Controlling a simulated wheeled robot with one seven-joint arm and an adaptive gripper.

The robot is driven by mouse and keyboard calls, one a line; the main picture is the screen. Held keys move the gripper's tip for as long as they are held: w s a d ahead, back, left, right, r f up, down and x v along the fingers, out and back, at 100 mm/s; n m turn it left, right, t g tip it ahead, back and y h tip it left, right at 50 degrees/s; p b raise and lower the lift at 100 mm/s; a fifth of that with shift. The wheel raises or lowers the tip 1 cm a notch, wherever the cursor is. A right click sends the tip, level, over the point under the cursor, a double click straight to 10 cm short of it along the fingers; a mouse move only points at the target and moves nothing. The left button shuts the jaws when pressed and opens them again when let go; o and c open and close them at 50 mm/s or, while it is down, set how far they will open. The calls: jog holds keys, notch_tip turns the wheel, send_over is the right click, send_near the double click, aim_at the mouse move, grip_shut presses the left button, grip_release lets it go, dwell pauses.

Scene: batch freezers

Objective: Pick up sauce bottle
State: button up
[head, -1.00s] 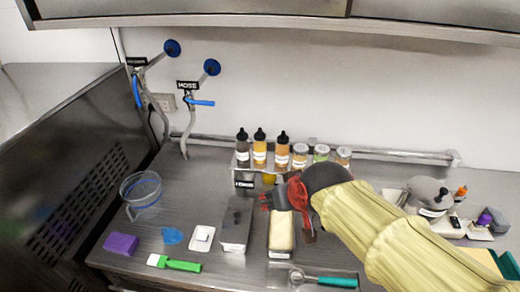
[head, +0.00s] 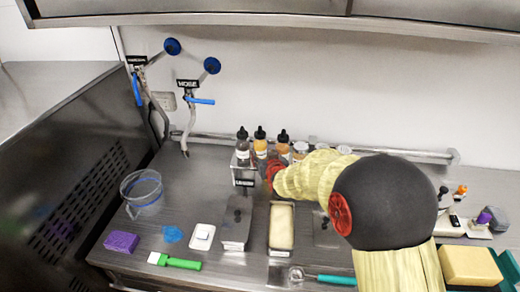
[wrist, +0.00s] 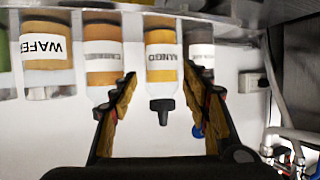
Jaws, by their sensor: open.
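Three sauce bottles with black nozzle caps stand on a small rack at the back wall: a dark one (head: 242,147), a yellow one (head: 260,146) and an orange one (head: 282,147). My gripper (wrist: 160,85) is open. In the wrist view, which is upside down, the yellow bottle labelled MANGO (wrist: 161,62) lies between its two fingers, with visible gaps at both sides. The orange bottle (wrist: 103,55) is just left of the fingers, and the dark one (wrist: 201,50) is partly behind the right finger. In the head view my arm hides most of the gripper.
A jar labelled WAFER (wrist: 47,60) stands beside the orange bottle. Front counter items include a cream-filled pan (head: 282,228), a metal box (head: 237,224), a clear jug (head: 142,192) and a purple block (head: 121,242). Hose taps (head: 188,115) hang left.

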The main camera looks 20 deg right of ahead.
aim_at(261, 152)
jog(key=x, duration=0.5)
jog(key=shift+a+f+b, duration=0.1)
jog(key=shift+f+b, duration=0.15)
jog(key=shift+b, duration=0.15)
jog(key=shift+w, duration=0.2)
jog(key=shift+c, duration=1.2)
jog(key=c, duration=0.6)
